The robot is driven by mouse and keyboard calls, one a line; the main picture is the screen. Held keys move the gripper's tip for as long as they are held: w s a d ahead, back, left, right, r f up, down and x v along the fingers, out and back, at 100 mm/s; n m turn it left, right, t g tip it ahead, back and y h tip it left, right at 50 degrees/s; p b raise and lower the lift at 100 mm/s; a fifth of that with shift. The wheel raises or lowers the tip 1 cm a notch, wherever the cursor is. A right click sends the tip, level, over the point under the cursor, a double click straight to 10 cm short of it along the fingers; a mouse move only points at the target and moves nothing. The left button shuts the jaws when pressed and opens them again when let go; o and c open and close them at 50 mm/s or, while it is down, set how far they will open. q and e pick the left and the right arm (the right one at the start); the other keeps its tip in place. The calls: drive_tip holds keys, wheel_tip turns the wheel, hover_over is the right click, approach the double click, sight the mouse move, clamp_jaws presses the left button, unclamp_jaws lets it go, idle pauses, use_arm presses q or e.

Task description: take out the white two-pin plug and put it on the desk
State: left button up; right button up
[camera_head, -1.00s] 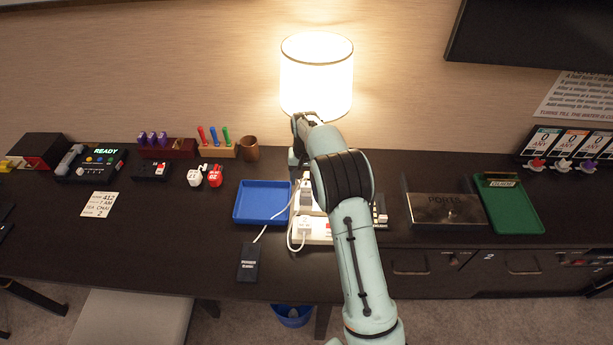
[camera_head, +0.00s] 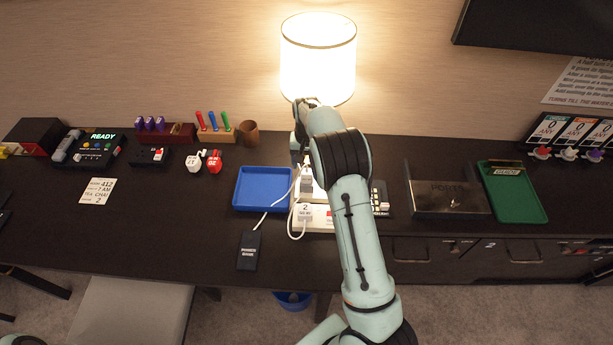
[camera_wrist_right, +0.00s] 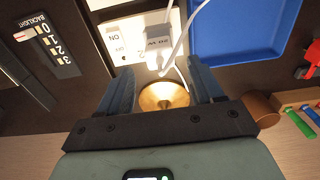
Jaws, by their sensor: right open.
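A white socket panel (camera_head: 316,219) lies on the desk (camera_head: 150,240), partly hidden behind my right arm. A white plug with a cable (camera_head: 305,212) sits at its front, and another pale plug (camera_head: 306,185) sits farther back. The right wrist view shows a pale plug (camera_wrist_right: 158,38) with small print standing in the panel (camera_wrist_right: 122,42); its pins are hidden. My left gripper is out of view.
A blue tray (camera_head: 263,189) lies left of the panel, with a black power bank (camera_head: 248,251) in front. A lit lamp (camera_head: 318,58) stands behind; its gold base (camera_wrist_right: 163,96) shows between my fingers. The desk's left front is clear.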

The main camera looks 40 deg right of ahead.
sight(307, 171)
drive_tip(key=shift+f, duration=3.4)
clamp_jaws()
drive_tip(key=shift+r, duration=3)
